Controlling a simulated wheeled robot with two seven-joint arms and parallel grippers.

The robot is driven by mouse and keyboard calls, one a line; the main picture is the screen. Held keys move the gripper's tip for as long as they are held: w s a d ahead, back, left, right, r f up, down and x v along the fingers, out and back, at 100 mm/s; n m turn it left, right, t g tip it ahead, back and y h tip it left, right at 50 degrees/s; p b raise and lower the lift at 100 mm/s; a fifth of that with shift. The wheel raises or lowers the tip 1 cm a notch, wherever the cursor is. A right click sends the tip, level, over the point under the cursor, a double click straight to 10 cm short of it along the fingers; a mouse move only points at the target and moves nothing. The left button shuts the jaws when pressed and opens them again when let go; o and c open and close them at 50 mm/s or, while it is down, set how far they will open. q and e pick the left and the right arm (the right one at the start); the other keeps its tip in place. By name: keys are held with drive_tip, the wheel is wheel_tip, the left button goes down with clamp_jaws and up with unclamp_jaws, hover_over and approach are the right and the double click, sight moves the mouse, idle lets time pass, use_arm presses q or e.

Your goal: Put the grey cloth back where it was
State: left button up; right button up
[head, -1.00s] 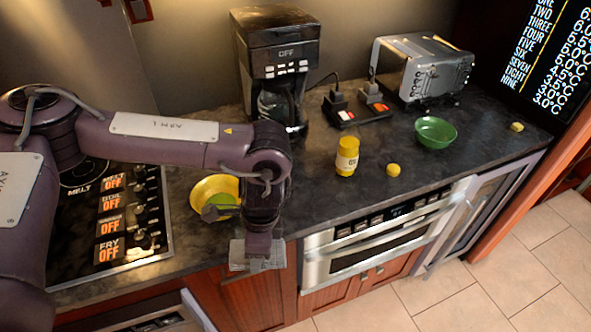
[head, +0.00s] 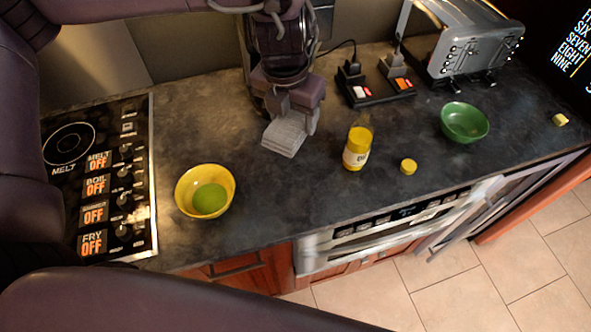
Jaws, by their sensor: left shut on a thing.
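My left gripper (head: 291,112) is over the counter near its back, in front of where the coffee maker stands, pointing down. It is shut on the grey cloth (head: 284,138), a small ribbed grey piece that sticks out below the fingers. I cannot tell whether the cloth touches the counter (head: 270,195). My right gripper does not show.
A yellow bowl (head: 181,194) with a green thing in it stands left, beside the stove (head: 100,180). Right of the cloth are a yellow bottle (head: 357,148), a yellow lid-like piece (head: 408,166), a power strip (head: 377,91), a green bowl (head: 464,122) and a toaster (head: 470,45).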

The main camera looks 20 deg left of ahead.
use_arm(q)
wheel_tip(320, 180, down, 6)
drive_tip(key=b, duration=0.1)
hover_over(294, 182)
drive_tip(key=f, duration=0.8)
drive_tip(key=shift+s+a+f, duration=0.1)
drive_tip(key=shift+s+f, duration=0.25)
drive_tip(key=shift+f, duration=0.05)
drive_tip(key=shift+f+b, duration=0.45)
drive_tip(key=shift+f, duration=1.85)
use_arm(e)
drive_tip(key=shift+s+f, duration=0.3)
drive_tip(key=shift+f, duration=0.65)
use_arm(q)
drive_tip(key=shift+f, duration=0.2)
drive_tip(key=o, duration=1.4)
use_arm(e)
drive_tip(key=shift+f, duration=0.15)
use_arm(q)
drive_tip(key=shift+r, duration=0.15)
